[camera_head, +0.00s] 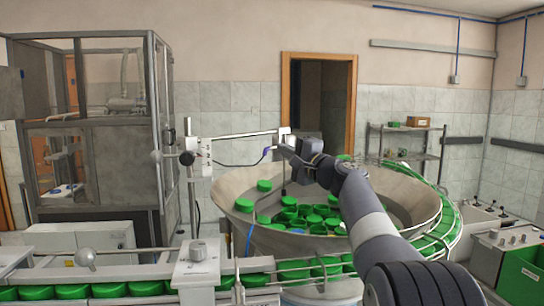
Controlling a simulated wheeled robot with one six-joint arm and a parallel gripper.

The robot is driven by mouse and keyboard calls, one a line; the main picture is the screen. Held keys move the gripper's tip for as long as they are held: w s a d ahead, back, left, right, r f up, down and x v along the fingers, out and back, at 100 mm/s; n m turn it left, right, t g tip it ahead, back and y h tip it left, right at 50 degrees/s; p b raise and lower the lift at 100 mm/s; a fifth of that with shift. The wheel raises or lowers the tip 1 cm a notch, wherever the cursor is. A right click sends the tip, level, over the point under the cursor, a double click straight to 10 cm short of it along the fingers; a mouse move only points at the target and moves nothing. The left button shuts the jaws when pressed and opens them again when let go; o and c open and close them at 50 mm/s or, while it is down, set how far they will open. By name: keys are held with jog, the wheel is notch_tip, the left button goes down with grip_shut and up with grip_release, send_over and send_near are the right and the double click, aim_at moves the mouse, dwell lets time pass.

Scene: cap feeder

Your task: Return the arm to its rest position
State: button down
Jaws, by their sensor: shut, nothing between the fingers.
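My grey arm reaches from the bottom right up over the wide feeder bowl (232,186). Its far end, with my gripper (285,152), is above the bowl's back left part, close to the end of a white horizontal bar (240,136). I cannot tell whether the gripper touches the bar. The gripper is small in view and partly hidden by my wrist; it is shut and empty. Several green caps (264,185) lie in the bowl below it. My forearm hides part of the bowl and its caps.
A post (190,180) carries the bar left of the bowl. A conveyor with green caps (108,290) runs along the front left. A framed glass cabinet (95,130) stands at left. A control box and green crate (520,272) are at right. Open air lies above the bowl.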

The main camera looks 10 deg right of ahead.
jog(key=v, duration=0.3)
jog(key=shift+s+d+b, duration=0.15)
jog(key=shift+d+b, duration=0.25)
jog(key=shift+d, duration=0.05)
jog(key=p, duration=0.6)
send_near(253, 135)
jog(key=f+x, duration=0.1)
jog(key=x, duration=0.2)
jog(key=shift+w+a+r+p, duration=0.3)
jog(key=shift+w+p, duration=0.05)
jog(key=shift+w, duration=0.2)
jog(key=shift+w+a+r+p, duration=0.3)
jog(key=shift+w, duration=0.25)
jog(key=shift+w+a+r+p, duration=0.3)
jog(key=shift+w+p, duration=0.05)
jog(key=shift+w, duration=0.2)
jog(key=shift+s, duration=0.2)
jog(key=shift+f+b, duration=0.2)
jog(key=shift+b, duration=0.1)
